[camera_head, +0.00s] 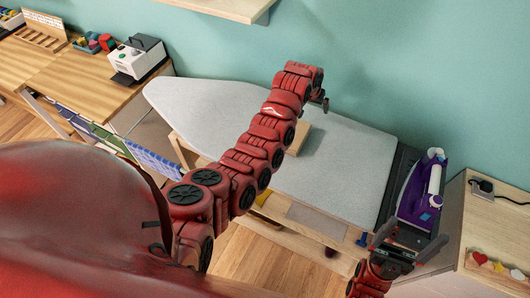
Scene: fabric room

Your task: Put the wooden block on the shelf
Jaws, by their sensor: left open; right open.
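The wooden block (299,139) is light tan and lies on the grey ironing board (210,105), partly hidden behind my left arm. My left arm reaches over the board, and its gripper (323,101) is beyond the block, above the far side of the board. Its dark fingers show small; it is open and apart from the block. My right gripper (408,244) is open and empty at lower right, in front of the iron. A pale wooden shelf (225,8) on the wall shows at the top edge, cut off by the frame.
A purple and white iron (420,190) stands on a dark rest at the board's right end. A wooden cabinet (505,225) is at right. A wooden table (75,75) with a white machine (137,58) is at left. Much of the board is clear.

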